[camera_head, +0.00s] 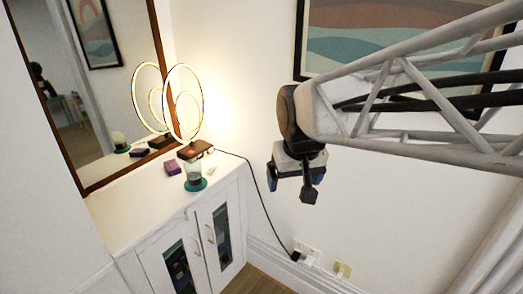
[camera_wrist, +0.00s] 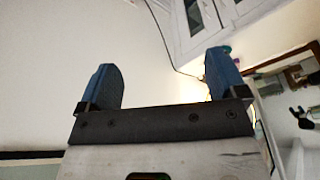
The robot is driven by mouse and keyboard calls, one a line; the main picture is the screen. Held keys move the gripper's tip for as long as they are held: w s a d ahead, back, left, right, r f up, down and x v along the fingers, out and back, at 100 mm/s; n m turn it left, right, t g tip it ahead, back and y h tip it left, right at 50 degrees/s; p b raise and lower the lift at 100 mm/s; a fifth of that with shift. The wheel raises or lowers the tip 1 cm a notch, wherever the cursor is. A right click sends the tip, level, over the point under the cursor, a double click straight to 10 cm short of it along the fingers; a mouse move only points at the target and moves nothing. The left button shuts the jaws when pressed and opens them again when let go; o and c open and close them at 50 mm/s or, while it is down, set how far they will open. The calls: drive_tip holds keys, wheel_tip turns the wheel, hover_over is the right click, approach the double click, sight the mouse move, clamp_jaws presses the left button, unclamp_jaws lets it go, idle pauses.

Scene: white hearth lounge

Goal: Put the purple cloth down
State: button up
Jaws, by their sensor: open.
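A small folded purple cloth (camera_head: 172,167) lies on the white cabinet top, left of the ring lamp and close to the mirror. My gripper (camera_head: 290,188) hangs in the air to the right of the cabinet, in front of the white wall, well apart from the cloth. In the wrist view my gripper (camera_wrist: 165,85) has its two blue fingers spread wide with nothing between them. I cannot make out the cloth clearly in the wrist view.
A glowing ring lamp (camera_head: 197,150) stands on the white cabinet (camera_head: 135,215). A glass jar (camera_head: 194,172) on a teal coaster (camera_head: 195,185) stands near the front edge. A framed mirror (camera_head: 95,100) rises behind. A black cord (camera_head: 262,200) runs to a wall socket.

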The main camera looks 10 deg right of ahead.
drive_tip(key=s+d+f, duration=0.1)
drive_tip(key=s+f, duration=0.1)
drive_tip(key=s, duration=0.4)
drive_tip(key=s+d+f, duration=0.2)
drive_tip(key=s, duration=0.5)
drive_tip(key=shift+m, duration=0.4)
drive_tip(key=shift+o, duration=0.4)
drive_tip(key=shift+r, duration=0.1)
